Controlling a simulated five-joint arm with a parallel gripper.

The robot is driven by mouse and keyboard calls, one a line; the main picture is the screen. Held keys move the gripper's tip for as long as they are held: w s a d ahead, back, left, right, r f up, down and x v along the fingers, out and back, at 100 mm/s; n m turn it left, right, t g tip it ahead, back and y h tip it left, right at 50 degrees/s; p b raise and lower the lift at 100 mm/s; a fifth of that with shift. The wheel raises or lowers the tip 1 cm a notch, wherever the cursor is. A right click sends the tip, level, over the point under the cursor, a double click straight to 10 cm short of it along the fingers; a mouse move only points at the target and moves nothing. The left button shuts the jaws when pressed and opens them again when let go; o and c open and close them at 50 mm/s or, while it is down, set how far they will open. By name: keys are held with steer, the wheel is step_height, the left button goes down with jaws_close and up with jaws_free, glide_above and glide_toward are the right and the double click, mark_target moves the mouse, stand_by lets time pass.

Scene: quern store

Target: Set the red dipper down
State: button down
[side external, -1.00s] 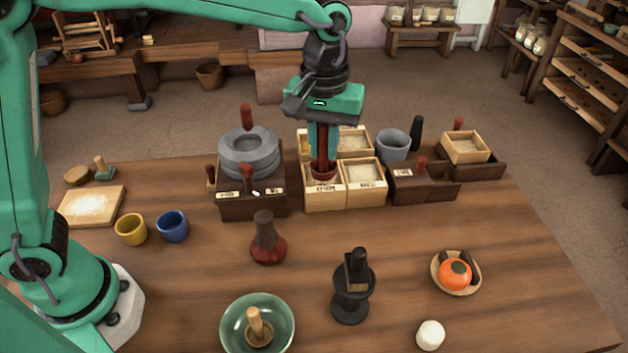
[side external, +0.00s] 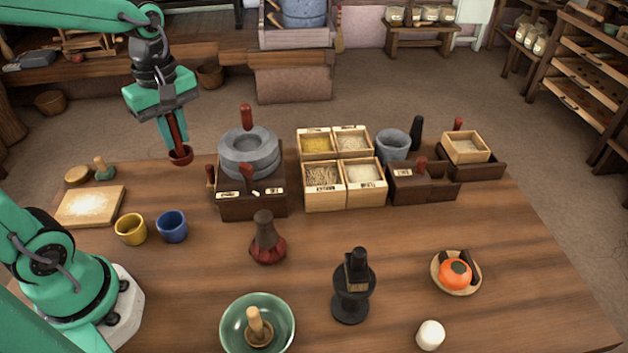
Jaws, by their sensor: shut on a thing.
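The red dipper (side external: 180,154) has a dark red upright handle and a small round cup at its lower end. My gripper (side external: 172,112) is shut on its handle near the top. The dipper hangs cup down, and its cup appears above the back left part of the table (side external: 330,225), left of the stone quern (side external: 249,152). The cup's exact height above the table is hard to tell, and its contents are not visible.
A pale board (side external: 92,207), a green-based stamp (side external: 104,169), a yellow cup (side external: 131,229) and a blue cup (side external: 172,226) stand at left. Grain boxes (side external: 323,196) stand right of the quern. Bare wood lies between the board and the quern.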

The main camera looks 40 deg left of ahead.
step_height(320, 180, down, 6)
steer(key=s+a+n, duration=0.1)
steer(key=s, duration=0.1)
steer(key=shift+s+a+r, duration=0.15)
steer(key=shift+a, duration=0.1)
steer(key=shift+a, duration=0.1)
steer(key=a+f, duration=0.7)
steer(key=a, duration=0.4)
steer(key=shift+s+a, duration=0.25)
steer(key=shift+f, duration=2)
steer(key=shift+f, duration=0.1)
